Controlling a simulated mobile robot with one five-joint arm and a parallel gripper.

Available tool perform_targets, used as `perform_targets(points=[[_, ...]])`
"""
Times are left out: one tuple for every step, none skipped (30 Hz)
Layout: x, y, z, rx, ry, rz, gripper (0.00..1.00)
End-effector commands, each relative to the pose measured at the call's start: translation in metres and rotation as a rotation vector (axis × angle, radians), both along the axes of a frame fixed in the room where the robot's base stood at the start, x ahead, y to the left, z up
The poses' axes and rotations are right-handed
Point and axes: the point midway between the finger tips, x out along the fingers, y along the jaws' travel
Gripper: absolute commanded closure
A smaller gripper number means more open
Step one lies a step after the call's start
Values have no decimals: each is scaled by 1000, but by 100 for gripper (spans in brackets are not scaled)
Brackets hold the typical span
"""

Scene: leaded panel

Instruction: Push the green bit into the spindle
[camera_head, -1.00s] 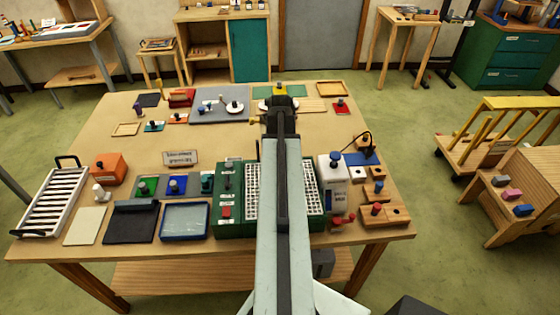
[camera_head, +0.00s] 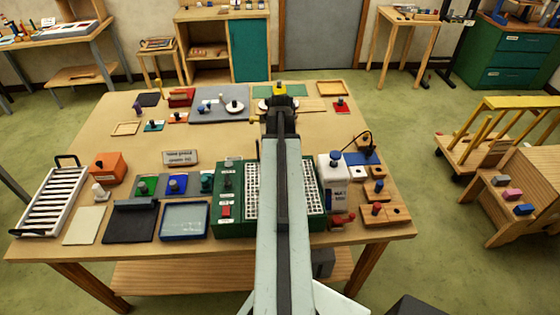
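My gripper (camera_head: 280,103) is at the far end of my outstretched arm, over the back middle of the table. It looks small and dark, and I cannot tell whether its fingers are open or shut. A yellow piece with a dark top (camera_head: 279,89) shows right at or just behind it; I cannot tell whether they touch. A green block with a dark knob (camera_head: 144,187) stands at the left front, but I cannot tell whether it is the green bit. I cannot pick out the spindle for certain. My arm hides part of the table's middle.
The wooden table (camera_head: 110,112) carries a white rack (camera_head: 53,199), an orange box (camera_head: 108,167), a blue-rimmed tray (camera_head: 184,221), a green machine (camera_head: 227,212) and a white bottle-like unit (camera_head: 334,172). The back left has bare tabletop.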

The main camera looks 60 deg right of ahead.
Motion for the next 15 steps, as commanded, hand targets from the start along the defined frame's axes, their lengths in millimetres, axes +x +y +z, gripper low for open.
perform_targets(points=[[0, 0, -3, 0, 0, 0, 100], [0, 0, -4, 0, 0, 0, 100], [0, 0, -5, 0, 0, 0, 100], [0, 0, -5, 0, 0, 0, 100], [0, 0, -6, 0, 0, 0, 100], [0, 0, -6, 0, 0, 0, 100], [0, 0, -5, 0, 0, 0, 100], [0, 0, -4, 0, 0, 0, 100], [0, 0, -3, 0, 0, 0, 100], [0, 0, -2, 0, 0, 0, 100], [0, 0, -1, 0, 0, 0, 100], [0, 0, 0, 0, 0, 0, 100], [0, 0, 0, 0, 0, 0, 100], [0, 0, -1, 0, 0, 0, 100], [0, 0, -1, 0, 0, 0, 100]])
